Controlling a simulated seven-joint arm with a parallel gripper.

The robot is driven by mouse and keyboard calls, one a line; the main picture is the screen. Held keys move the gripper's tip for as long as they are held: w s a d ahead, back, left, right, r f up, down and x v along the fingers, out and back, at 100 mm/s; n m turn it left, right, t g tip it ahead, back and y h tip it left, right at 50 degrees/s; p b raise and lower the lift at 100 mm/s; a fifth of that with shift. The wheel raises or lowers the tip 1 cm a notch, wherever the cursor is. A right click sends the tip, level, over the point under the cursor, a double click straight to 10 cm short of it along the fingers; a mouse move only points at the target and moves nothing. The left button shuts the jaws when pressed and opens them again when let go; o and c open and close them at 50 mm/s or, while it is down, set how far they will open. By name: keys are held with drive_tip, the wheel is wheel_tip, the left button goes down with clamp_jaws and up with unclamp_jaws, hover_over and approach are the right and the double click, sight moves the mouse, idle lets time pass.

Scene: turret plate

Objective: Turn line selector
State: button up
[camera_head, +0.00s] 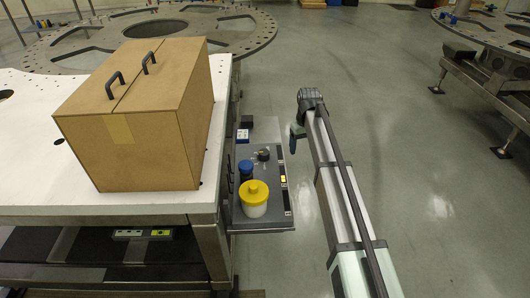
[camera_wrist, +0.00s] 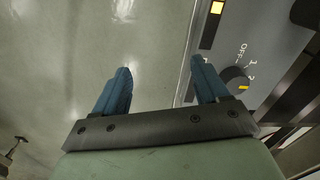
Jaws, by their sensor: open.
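The line selector is a dark round knob (camera_wrist: 237,80) on a grey panel, with the marks OFF, 1 and 2 beside it. A yellow pointer mark shows on the knob's lower right, on the side nearest the 2; its exact setting is hard to tell. In the head view the knob (camera_head: 264,155) stands on the side panel. My gripper (camera_wrist: 160,68) is open and empty, with blue fingers. The knob lies outside the gap, just right of the right finger; contact cannot be told. In the head view my gripper (camera_head: 297,135) is right of the panel.
A cardboard box (camera_head: 140,115) sits on the white table. Open floor lies to the right.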

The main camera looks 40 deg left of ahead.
sight(264, 152)
drive_tip(key=s+a+r+n, duration=0.1)
drive_tip(key=s+a+r, duration=0.2)
drive_tip(key=a, duration=0.4)
drive_tip(key=s+a+r+n, duration=0.1)
drive_tip(key=s+a+r, duration=0.3)
drive_tip(key=a, duration=0.2)
drive_tip(key=f, duration=1.3)
drive_tip(key=shift+w+a+f, duration=0.1)
drive_tip(key=shift+w+f, duration=0.1)
drive_tip(key=shift+f, duration=0.1)
drive_tip(key=shift+c, duration=0.5)
drive_tip(key=c, duration=1)
drive_tip(key=shift+o, duration=0.2)
